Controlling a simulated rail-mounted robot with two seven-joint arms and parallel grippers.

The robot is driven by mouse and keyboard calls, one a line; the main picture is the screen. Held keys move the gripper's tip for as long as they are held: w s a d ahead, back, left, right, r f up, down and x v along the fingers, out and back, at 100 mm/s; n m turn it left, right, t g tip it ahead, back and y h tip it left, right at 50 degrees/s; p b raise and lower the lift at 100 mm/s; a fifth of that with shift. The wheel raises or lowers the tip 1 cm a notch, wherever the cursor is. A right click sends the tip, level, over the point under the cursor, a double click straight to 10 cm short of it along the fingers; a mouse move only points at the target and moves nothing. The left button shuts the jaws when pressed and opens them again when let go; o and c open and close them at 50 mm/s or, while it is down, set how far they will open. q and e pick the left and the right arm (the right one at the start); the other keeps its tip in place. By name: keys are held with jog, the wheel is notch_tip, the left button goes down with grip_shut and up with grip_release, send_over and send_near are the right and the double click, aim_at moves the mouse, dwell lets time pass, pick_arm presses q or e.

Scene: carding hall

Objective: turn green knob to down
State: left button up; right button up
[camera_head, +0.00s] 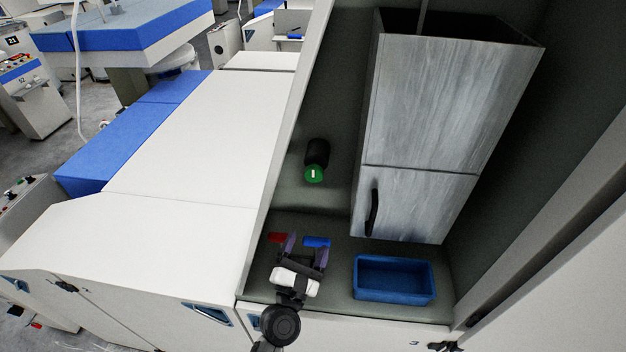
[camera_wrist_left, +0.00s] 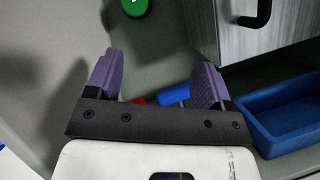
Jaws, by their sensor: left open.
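The green knob (camera_head: 313,175) sits on the front of a dark cylinder (camera_head: 317,150) in the recess, left of the grey cabinet. A small white mark on it looks roughly upright in the head view. In the left wrist view the knob (camera_wrist_left: 135,7) is cut off by the top edge. My left gripper (camera_head: 306,243) is open, with its purple fingers spread and nothing between them. It is below the knob in the head view and apart from it. The fingers also show in the left wrist view (camera_wrist_left: 160,66). My right gripper is not visible.
A red piece (camera_head: 277,238) and a blue piece (camera_head: 317,241) lie close by the left gripper's fingers. A blue tray (camera_head: 394,299) stands to the right. A grey wood-look cabinet (camera_head: 440,110) with a black handle (camera_head: 372,212) stands right of the knob. A white casing (camera_head: 190,150) borders the recess.

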aim_at(313, 178)
pick_arm(q)
jog(key=w+r+n+y, duration=0.1)
jog(key=w+r+n, duration=0.1)
jog(key=w, duration=0.2)
jog(key=w+d+r+n+t+y+p, duration=0.1)
jog(key=w+r+n, duration=0.1)
jog(key=w, duration=0.3)
jog(key=w+r+n+t+y+p, duration=0.1)
jog(key=w+r+n+y, duration=0.1)
jog(key=w+n, duration=0.2)
jog(key=shift+w+d+r, duration=0.15)
jog(key=shift+w+r, duration=0.1)
jog(key=shift+w, duration=0.4)
jog(key=shift+x, duration=1.15)
jog(key=shift+f, duration=0.1)
jog(key=shift+c, duration=0.2)
